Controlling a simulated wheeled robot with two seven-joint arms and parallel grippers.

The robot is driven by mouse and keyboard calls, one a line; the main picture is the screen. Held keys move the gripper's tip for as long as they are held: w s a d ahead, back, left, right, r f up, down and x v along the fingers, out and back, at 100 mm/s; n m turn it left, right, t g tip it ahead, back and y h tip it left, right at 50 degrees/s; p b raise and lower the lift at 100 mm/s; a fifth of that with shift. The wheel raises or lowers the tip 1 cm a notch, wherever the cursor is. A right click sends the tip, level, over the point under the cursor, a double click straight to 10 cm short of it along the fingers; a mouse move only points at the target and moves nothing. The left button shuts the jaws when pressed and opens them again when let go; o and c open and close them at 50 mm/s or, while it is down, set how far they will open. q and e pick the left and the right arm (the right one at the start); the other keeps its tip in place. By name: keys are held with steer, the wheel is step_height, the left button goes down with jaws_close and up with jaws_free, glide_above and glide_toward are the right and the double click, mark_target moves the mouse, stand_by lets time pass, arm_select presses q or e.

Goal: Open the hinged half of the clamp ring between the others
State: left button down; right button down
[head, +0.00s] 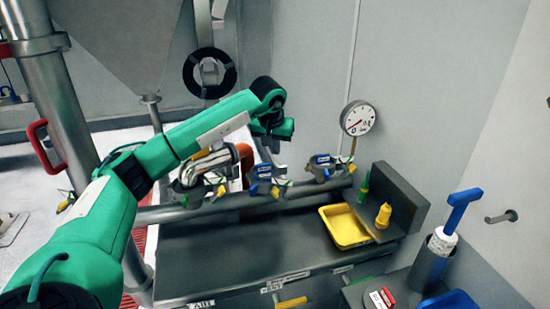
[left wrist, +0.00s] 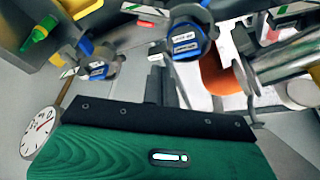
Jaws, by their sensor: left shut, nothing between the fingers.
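In the left wrist view the middle ring (left wrist: 188,42) is near the top centre and the right ring (left wrist: 99,62) is at left. I cannot tell whether the middle ring's hinged half is open. My left gripper (head: 271,147) is shut and empty, above and apart from the middle ring. My right gripper is not in view.
An orange part (head: 245,162) stands between the left and middle rings. A blue-handled tool (head: 455,211) stands at right.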

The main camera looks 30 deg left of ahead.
mark_target(274, 182)
arm_select(q)
step_height(274, 182, down, 8)
steer(key=p, duration=0.4)
steer(key=shift+s+p, duration=0.15)
steer(key=shift+p, duration=0.25)
steer(key=shift+s+d, duration=0.15)
steer(key=shift+s, duration=0.3)
steer(key=shift+f, duration=0.15)
steer(key=shift+w, duration=0.1)
steer(key=shift+d, duration=0.1)
